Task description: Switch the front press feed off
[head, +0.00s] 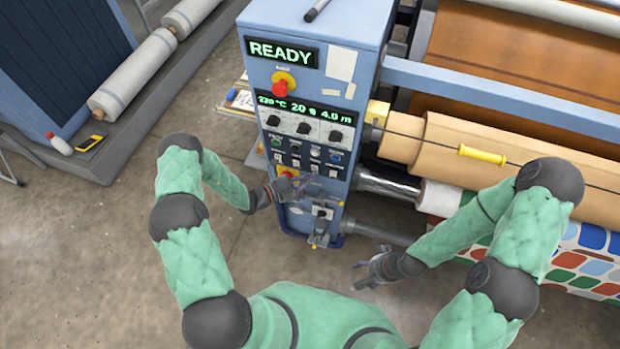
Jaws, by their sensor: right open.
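The blue control cabinet (310,60) stands at top centre, its panel facing me. It has a READY display (282,52), a lower readout (305,108), a row of black knobs (304,129), and rows of small buttons and switches (315,153) below. The labels are too small to read, so I cannot tell which control is the front press feed. My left gripper (304,185) is at the lower panel, just below the switch rows, partly covering a yellow-and-red button (287,172). Its finger opening and any contact are unclear. My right gripper (364,274) is open and empty, low, right of the cabinet.
A red emergency button (281,87) sits higher on the panel. A small box with a black knob (322,212) and fittings are below my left gripper. Rollers and a tan roll (470,150) with a yellow handle (482,154) stand right.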

